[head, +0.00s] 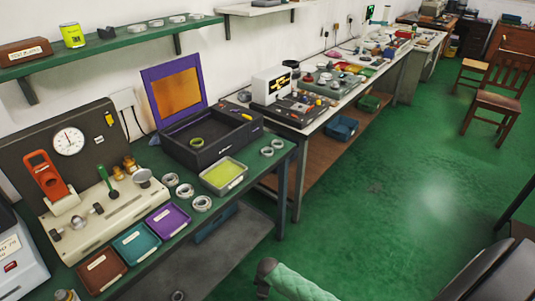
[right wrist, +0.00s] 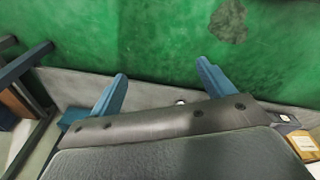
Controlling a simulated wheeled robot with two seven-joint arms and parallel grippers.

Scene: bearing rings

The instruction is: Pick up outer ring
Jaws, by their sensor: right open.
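Several metal rings lie on the green bench in the head view. Three sit near the coloured trays: one ring (head: 170,180), a second ring (head: 185,191) and a third ring (head: 202,204). Two more, a ring (head: 267,151) and a ring (head: 278,144), lie near the bench's right end. I cannot tell which is the outer ring. My right gripper (right wrist: 161,69) shows in the right wrist view with its two blue fingers wide apart and nothing between them. It does not show in the head view. My left gripper is in neither view.
A press-like fixture with a dial gauge (head: 68,141) stands at the bench's left. Brown, teal and purple trays (head: 168,220) line the front edge. A yellow-lined tray (head: 223,176) and an open black box (head: 210,139) stand behind.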

